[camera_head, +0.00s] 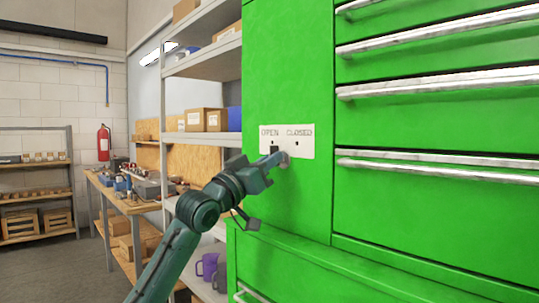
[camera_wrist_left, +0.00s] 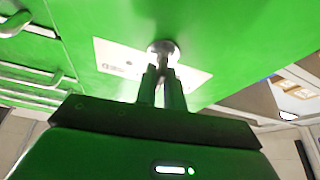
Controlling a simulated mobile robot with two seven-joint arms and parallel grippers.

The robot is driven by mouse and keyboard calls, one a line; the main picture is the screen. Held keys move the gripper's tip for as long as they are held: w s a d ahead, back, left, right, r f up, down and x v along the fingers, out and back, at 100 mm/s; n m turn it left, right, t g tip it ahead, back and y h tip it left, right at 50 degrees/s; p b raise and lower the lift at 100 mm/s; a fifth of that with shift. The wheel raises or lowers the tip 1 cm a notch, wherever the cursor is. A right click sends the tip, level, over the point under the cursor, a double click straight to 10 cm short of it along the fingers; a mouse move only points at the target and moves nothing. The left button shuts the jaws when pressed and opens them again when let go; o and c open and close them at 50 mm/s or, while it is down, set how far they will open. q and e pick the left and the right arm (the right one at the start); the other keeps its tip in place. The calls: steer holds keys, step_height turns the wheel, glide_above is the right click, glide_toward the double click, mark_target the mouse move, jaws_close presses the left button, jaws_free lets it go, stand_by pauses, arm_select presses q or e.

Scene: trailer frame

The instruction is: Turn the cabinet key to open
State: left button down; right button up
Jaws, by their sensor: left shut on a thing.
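The green cabinet (camera_head: 285,60) stands on the right in the head view and fills most of the left wrist view (camera_wrist_left: 120,20). A white label plate (camera_head: 300,139) on its front reads OPEN and CLOSED. The key (camera_head: 285,160) sits at the lower part of this plate; its round metal part shows in the left wrist view (camera_wrist_left: 162,47). My left gripper (camera_head: 270,166) reaches up to the plate. In the left wrist view its two fingers (camera_wrist_left: 162,80) are closed on the key. The fingers hide part of the key. My right gripper is not in view.
Silver drawer handles (camera_head: 440,83) stick out from the cabinet to the right of the plate. Shelving with boxes (camera_head: 205,120) stands left of the cabinet. Behind it is a workbench (camera_head: 130,200) with tools. Floor shows at the far left.

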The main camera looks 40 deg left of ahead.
arm_select(q)
steer(key=n+y+p, duration=0.2)
steer(key=n, duration=0.1)
steer(key=shift+w+d, duration=0.1)
steer(key=n+y+p, duration=0.1)
steer(key=n+p, duration=0.1)
steer(key=n+g+p, duration=0.1)
steer(key=n+p, duration=0.1)
steer(key=shift+n+y, duration=0.4)
steer(key=shift+f+n+g+y+p, duration=0.15)
steer(key=shift+n+g+y+p, duration=0.15)
steer(key=shift+n+p, duration=0.55)
steer(key=shift+f+n, duration=0.1)
steer(key=shift+n, duration=0.25)
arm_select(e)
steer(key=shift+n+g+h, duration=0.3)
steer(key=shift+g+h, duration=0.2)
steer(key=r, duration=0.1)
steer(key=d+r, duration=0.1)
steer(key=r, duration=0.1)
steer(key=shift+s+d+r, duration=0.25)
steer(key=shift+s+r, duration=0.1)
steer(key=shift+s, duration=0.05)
arm_select(q)
steer(key=shift+f+p, duration=0.1)
steer(key=shift+p, duration=0.25)
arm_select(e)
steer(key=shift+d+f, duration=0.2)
